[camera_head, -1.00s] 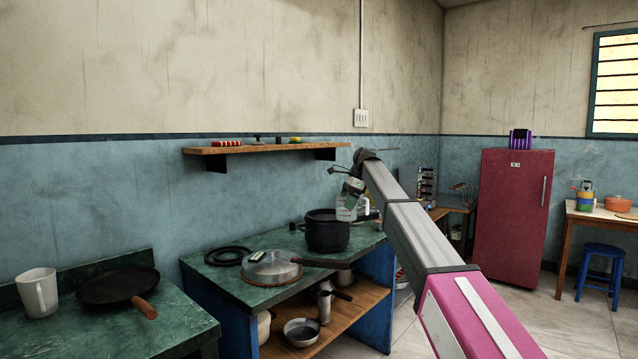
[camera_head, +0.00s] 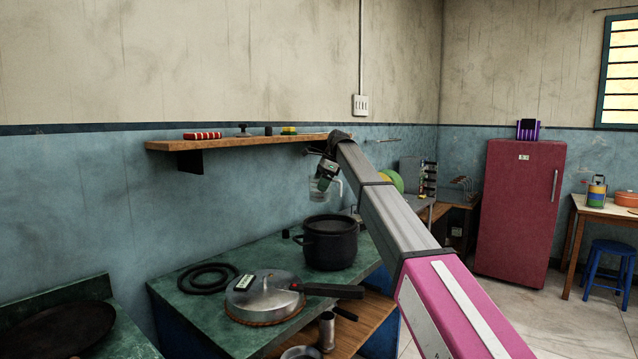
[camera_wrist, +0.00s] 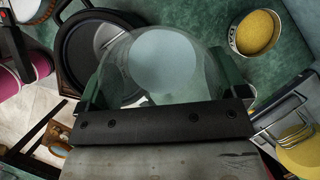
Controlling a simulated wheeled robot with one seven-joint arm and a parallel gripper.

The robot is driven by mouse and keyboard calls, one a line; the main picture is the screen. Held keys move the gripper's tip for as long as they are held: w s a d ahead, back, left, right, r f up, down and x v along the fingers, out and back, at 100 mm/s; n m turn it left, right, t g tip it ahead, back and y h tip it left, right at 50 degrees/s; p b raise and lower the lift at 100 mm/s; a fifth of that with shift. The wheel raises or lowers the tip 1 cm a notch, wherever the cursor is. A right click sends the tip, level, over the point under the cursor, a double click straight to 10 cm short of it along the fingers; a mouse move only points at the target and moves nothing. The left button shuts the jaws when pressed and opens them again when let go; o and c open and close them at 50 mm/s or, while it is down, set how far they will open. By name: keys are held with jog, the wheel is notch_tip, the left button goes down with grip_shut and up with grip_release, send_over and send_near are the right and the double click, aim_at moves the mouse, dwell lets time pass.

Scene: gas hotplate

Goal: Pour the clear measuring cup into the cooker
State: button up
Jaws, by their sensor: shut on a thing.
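The clear measuring cup (camera_head: 322,189) is held in my gripper (camera_head: 326,174). In the head view it hangs above the black cooker pot (camera_head: 330,246), apart from its rim, and looks roughly upright. In the wrist view the see-through cup (camera_wrist: 150,62) fills the space between the green fingers of my gripper (camera_wrist: 165,88). A pale round area shows in the cup; I cannot tell whether it is contents or the base. The open black pot (camera_wrist: 76,48) shows below and to the left, partly behind the cup.
A metal cooker lid (camera_head: 262,292) with a black handle lies on the green counter (camera_head: 205,318), beside a black ring (camera_head: 207,277). In the wrist view a tin with yellow contents (camera_wrist: 256,33) stands at upper right.

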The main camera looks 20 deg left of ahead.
aim_at(323, 196)
jog(key=s+t+y, duration=0.1)
jog(key=s+d+f+n+t+y, duration=0.1)
jog(key=t, duration=0.1)
jog(key=shift+s+d+f+y, duration=0.1)
jog(key=shift+d+f+y, duration=0.05)
jog(key=shift+y, duration=0.15)
jog(key=t, duration=0.1)
jog(key=s+f+t+y, duration=0.1)
jog(key=shift+d+n+t+y, duration=0.3)
jog(key=shift+d, duration=0.05)
jog(key=shift+w+a+r, duration=0.15)
jog(key=shift+w+r, duration=0.1)
jog(key=shift+w, duration=0.05)
jog(key=shift+s+d+f+t+y, duration=0.2)
jog(key=shift+s+t+y, duration=0.2)
jog(key=shift+t, duration=0.4)
jog(key=shift+f+n+y, duration=0.15)
jog(key=shift+n+y, duration=0.15)
jog(key=shift+s+d+f+t+y, duration=0.15)
jog(key=shift+s+f+t+y, duration=0.1)
jog(key=shift+f+t+y, duration=0.4)
jog(key=shift+s+f+n+t+y, duration=0.1)
jog(key=shift+f+n+t+y, duration=0.05)
jog(key=shift+n+t+y, duration=0.2)
